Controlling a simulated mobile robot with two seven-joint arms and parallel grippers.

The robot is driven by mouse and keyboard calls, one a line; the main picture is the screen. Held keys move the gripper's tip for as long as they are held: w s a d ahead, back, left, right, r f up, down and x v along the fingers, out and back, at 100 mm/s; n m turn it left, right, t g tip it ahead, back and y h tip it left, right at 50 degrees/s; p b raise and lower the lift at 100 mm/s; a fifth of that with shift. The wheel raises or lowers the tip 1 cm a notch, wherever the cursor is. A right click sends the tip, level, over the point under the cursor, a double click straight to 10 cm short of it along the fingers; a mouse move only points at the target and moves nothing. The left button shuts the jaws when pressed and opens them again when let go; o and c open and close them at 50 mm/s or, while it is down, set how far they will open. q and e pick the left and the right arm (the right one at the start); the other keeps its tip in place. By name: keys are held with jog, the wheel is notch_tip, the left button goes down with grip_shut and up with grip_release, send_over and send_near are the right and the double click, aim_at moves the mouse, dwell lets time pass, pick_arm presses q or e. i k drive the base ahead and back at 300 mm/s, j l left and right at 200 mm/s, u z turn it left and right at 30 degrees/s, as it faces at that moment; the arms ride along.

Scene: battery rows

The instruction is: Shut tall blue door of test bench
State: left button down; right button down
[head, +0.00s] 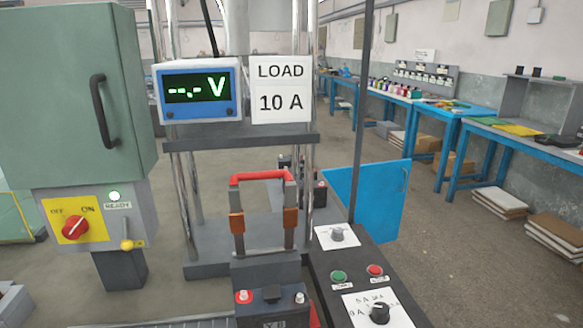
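The tall blue door (372,205) stands open at the right side of the test bench (320,270). It sticks out to the right from behind the bench's dark post, and its free edge with a slim handle (405,180) is at the far right. The lower left part of the door is hidden behind the bench's control panel. Neither of my grippers is in view.
A red-handled fork (262,177) with copper-coloured contacts stands above a battery (270,305). A green cabinet (60,90) is at left. The floor right of the door is clear.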

aim_at(381, 191)
jog(key=i+l, duration=0.15)
jog(key=l, duration=0.55)
jog(key=i+l, duration=0.1)
jog(key=l, duration=0.65)
jog(key=i+l+u, duration=0.1)
jog(key=l, duration=0.6)
jog(key=i+l, duration=0.15)
jog(key=l, duration=0.6)
jog(key=i+l+u, duration=0.1)
jog(key=l, duration=0.6)
jog(key=i+z, duration=0.1)
jog(key=i, duration=0.45)
jog(key=i+j+z, duration=0.15)
jog(key=i, duration=0.4)
jog(key=i+j+z, duration=0.1)
jog(key=i, duration=0.45)
jog(key=i+j+z, duration=0.15)
jog(key=i, duration=0.35)
